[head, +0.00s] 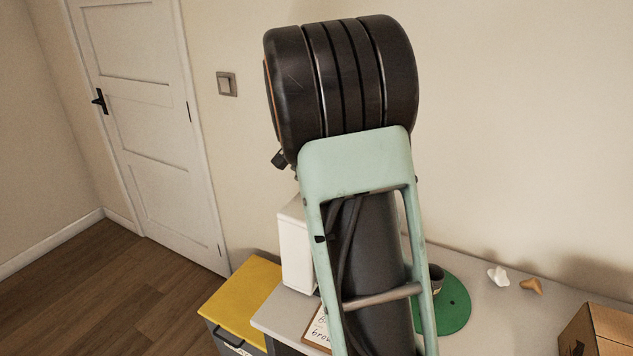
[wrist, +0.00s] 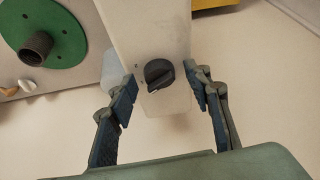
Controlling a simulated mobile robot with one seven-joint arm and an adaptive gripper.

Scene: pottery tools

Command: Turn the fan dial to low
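The black round fan dial (wrist: 159,73) sits on the face of a white box (wrist: 150,25) in the wrist view. A pale mark on the dial points down and slightly left in the picture. Small marks beside it are too faint to read. My gripper (wrist: 163,87) is open, with one finger on each side of the dial and gaps between them and it. Whether the fingertips reach the dial's depth I cannot tell. In the head view the white box (head: 294,248) stands on the table, partly behind my arm; the dial and gripper are hidden there.
A green disc (head: 459,306) with a dark cup stands right of my arm on the grey table (head: 490,337). White (head: 498,277) and orange (head: 531,285) small pieces lie farther right, near a cardboard box (head: 600,332). A yellow-lidded bin (head: 238,296) and a framed sign (head: 318,331) are left.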

